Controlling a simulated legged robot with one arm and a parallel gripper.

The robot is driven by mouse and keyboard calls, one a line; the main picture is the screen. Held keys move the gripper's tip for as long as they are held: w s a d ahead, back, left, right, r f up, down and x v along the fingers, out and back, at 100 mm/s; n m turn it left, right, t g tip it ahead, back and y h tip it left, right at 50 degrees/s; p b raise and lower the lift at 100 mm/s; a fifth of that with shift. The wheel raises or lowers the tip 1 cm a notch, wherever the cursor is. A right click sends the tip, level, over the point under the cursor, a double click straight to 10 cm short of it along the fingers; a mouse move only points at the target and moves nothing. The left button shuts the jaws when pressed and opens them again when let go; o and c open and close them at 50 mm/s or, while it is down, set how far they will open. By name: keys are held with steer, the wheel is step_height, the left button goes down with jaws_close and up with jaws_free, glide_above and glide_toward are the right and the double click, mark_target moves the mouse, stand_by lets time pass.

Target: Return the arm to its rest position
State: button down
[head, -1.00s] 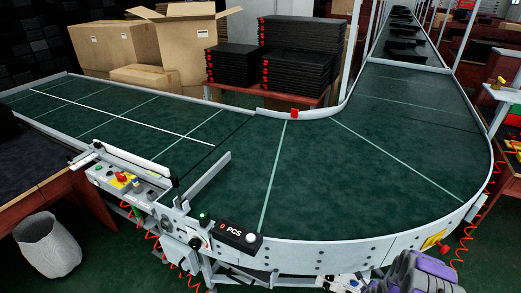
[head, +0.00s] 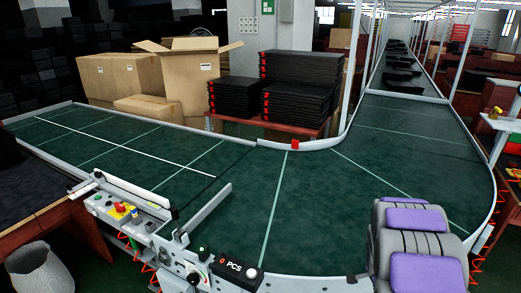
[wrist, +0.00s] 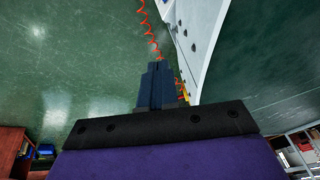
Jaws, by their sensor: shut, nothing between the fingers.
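My gripper (wrist: 158,70) shows in the wrist view as two dark blue fingers side by side, pressed together with nothing between them. It is over the green floor, beside the white side wall of the conveyor (wrist: 202,35). My arm, grey with purple pads, stands at the lower right of the head view and covers part of the curved conveyor (head: 320,215). The gripper's fingers cannot be made out in the head view.
An orange coiled cable (wrist: 148,28) hangs close to the fingers in the wrist view. A control panel (head: 120,212) and a counter box (head: 228,268) sit on the conveyor's near edge. Cardboard boxes (head: 120,85) and black stacked trays (head: 295,100) stand behind. The near belt is empty.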

steer(key=s+a+r+n+g+y, duration=0.1)
steer(key=s+a+r+n, duration=0.3)
steer(key=s+a+r, duration=0.4)
steer(key=s+a+r+n+g+y, duration=0.1)
steer(key=s+a+r+n, duration=0.35)
steer(key=a+r, duration=0.45)
steer(key=s+a+r+n, duration=0.2)
steer(key=s+a+n, duration=0.2)
steer(key=s, duration=0.5)
steer(key=s+a+r+n+g+y, duration=0.1)
steer(key=s+a+r+n, duration=0.2)
steer(key=s+a, duration=0.4)
steer(key=shift+s+r+n+g, duration=0.25)
steer(key=shift+s+n, duration=0.3)
steer(key=shift+s, duration=0.7)
